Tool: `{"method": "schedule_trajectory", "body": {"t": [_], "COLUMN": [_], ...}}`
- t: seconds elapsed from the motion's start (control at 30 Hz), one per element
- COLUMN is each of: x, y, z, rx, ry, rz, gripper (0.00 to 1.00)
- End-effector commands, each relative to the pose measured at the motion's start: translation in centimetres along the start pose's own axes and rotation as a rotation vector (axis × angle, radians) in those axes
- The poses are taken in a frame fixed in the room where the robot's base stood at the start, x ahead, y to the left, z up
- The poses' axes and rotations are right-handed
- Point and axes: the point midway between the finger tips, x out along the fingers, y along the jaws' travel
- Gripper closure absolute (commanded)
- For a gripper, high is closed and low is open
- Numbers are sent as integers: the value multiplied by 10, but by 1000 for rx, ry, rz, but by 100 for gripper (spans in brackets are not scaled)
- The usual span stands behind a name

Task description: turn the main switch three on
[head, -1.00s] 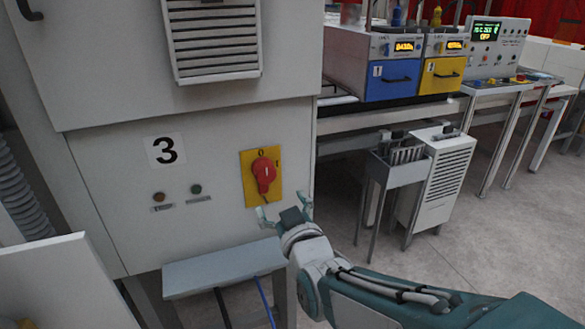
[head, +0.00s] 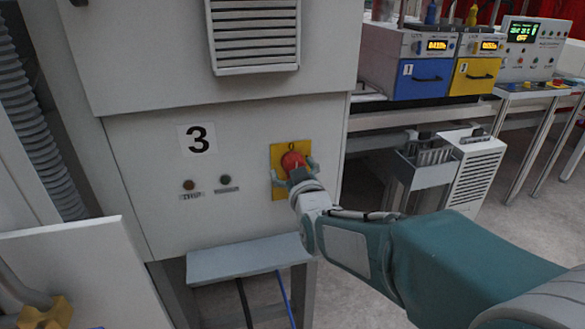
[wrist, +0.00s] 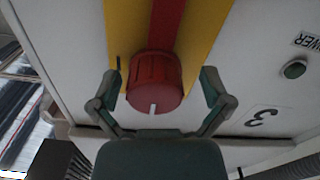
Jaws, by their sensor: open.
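The main switch is a red rotary knob (head: 292,158) on a yellow plate (head: 277,188), low on the right of the grey cabinet marked 3 (head: 197,139). In the wrist view the red knob (wrist: 154,80) is close and faces me, with a white mark at its lower edge; a red band runs behind it up the yellow plate (wrist: 203,25). My gripper (head: 295,168) is at the switch and hides part of it in the head view. In the wrist view my gripper (wrist: 160,85) is open, with one finger on each side of the knob and gaps visible.
Two small lamps (head: 188,185) sit left of the switch. A grey shelf (head: 247,259) juts out below, with cables hanging under it. A white panel (head: 80,275) stands at lower left. Benches with a blue unit (head: 420,78) and a yellow unit (head: 475,77) stand at right.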

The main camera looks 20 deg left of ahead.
Motion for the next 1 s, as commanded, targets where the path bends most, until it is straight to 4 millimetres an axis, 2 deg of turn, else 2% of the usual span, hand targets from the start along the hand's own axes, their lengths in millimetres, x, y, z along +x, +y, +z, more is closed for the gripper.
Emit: {"method": "schedule_trajectory", "body": {"t": [0.07,0.1,0.17,0.2,0.23,0.27,0.67,1.0], "x": [-1,-1,-1,-1,-1,-1,0,0], "y": [2,2,2,2,2,2,0,-1], "z": [0,0,0,0,0,0,0,-1], "rx": [1,1,1,1,1,1,31,240], "ry": [1,1,1,1,1,1,1,2], "rz": [1,1,1,1,1,1,2,1], "gripper": [2,20,46,64,78,84,84,84]}}
